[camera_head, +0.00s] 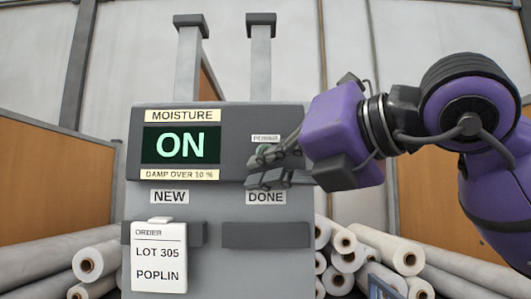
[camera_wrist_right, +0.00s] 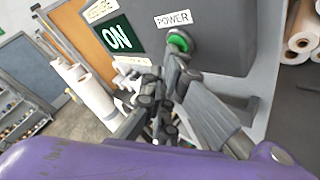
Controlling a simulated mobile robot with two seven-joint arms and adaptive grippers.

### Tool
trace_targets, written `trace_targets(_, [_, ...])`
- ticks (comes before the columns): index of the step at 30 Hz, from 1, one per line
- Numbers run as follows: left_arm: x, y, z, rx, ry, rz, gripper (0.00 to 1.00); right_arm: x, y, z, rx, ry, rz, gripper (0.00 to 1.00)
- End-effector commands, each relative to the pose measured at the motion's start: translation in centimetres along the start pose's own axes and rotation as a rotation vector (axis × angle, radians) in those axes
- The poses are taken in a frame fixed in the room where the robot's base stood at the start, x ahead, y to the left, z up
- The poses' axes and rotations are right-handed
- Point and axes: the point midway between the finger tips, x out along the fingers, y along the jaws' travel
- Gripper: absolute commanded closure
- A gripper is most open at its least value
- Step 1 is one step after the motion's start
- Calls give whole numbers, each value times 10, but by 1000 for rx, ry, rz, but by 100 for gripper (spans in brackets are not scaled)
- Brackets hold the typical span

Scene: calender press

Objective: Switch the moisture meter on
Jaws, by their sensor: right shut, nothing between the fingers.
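The moisture meter (camera_head: 225,125) is a dark grey box on a grey post, its screen (camera_head: 181,144) showing ON in green letters. The screen also shows in the right wrist view (camera_wrist_right: 118,37). A green round power button (camera_wrist_right: 179,41) sits under the POWER label (camera_wrist_right: 173,18); in the head view the gripper mostly hides it. My right gripper (camera_head: 268,168) comes in from the right and is shut and empty, its fingertips at the button. In the right wrist view the fingers (camera_wrist_right: 170,75) end just below the button; I cannot tell whether they touch it. My left gripper is not in view.
An order card (camera_head: 159,257) reading LOT 305 POPLIN hangs in the holder under NEW. The holder under DONE (camera_head: 266,235) is empty. Rolls of cloth (camera_head: 362,245) lie to both sides of the post. Orange panels (camera_head: 62,185) stand behind.

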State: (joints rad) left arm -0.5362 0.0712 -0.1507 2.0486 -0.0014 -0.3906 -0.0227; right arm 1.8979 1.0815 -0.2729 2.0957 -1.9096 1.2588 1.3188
Motion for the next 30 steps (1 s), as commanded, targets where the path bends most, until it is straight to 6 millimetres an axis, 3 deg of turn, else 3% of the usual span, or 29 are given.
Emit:
trace_targets(17, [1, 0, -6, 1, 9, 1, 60, -9, 6, -6, -1, 0, 0, 100])
trace_targets(30, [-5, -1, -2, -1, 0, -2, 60, -39, 29, -27, -3, -2, 1, 100])
